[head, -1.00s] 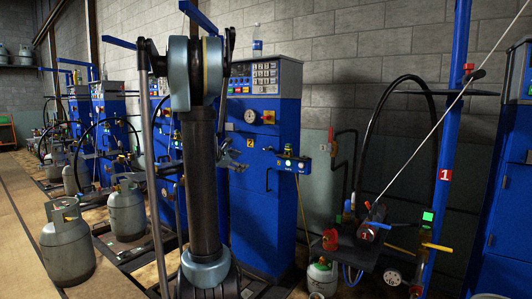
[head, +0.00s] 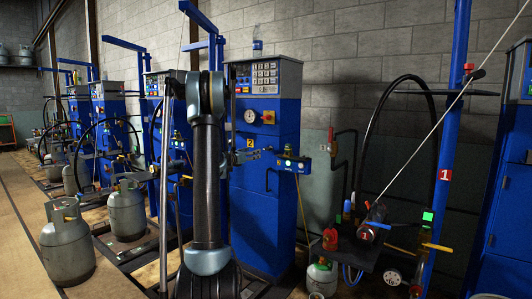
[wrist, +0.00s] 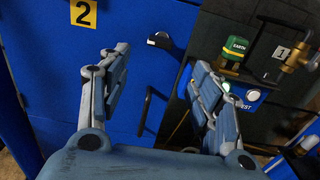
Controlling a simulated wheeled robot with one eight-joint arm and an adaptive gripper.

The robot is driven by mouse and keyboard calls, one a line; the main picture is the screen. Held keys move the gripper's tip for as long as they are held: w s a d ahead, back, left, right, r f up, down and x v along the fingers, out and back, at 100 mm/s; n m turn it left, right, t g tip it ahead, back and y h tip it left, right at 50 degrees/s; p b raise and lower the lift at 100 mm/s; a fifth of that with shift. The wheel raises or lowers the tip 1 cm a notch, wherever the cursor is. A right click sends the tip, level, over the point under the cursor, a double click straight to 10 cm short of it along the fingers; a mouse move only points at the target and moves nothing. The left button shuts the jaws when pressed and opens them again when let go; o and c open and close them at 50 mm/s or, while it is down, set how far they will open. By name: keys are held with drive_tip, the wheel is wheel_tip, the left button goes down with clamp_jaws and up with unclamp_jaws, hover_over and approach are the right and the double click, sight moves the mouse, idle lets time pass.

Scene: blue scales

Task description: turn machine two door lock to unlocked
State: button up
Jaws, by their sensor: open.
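Machine two is a blue cabinet (head: 255,215) with a yellow 2 label (head: 250,142); the label also shows in the wrist view (wrist: 84,13). Its door lock (wrist: 158,40) is a small dark knob with a pale marking on the blue door, above a black door handle (wrist: 145,105). I cannot read the lock's setting. My gripper (wrist: 158,62) is open and empty, its fingers on either side of the view to the lock. It appears apart from the door. In the head view my gripper (head: 257,153) is small, in front of the cabinet, and the lock is hard to make out.
A small blue box with a green button (head: 292,163) projects right of the cabinet. A green-capped container (wrist: 234,48) and brass valve (wrist: 295,57) stand at right in the wrist view. A grey gas cylinder (head: 68,242) stands at left. The walkway beyond it is clear.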

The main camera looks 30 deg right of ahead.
sight(266, 149)
drive_tip(key=x, duration=1.5)
drive_tip(key=shift+c, duration=0.5)
drive_tip(key=c, duration=1)
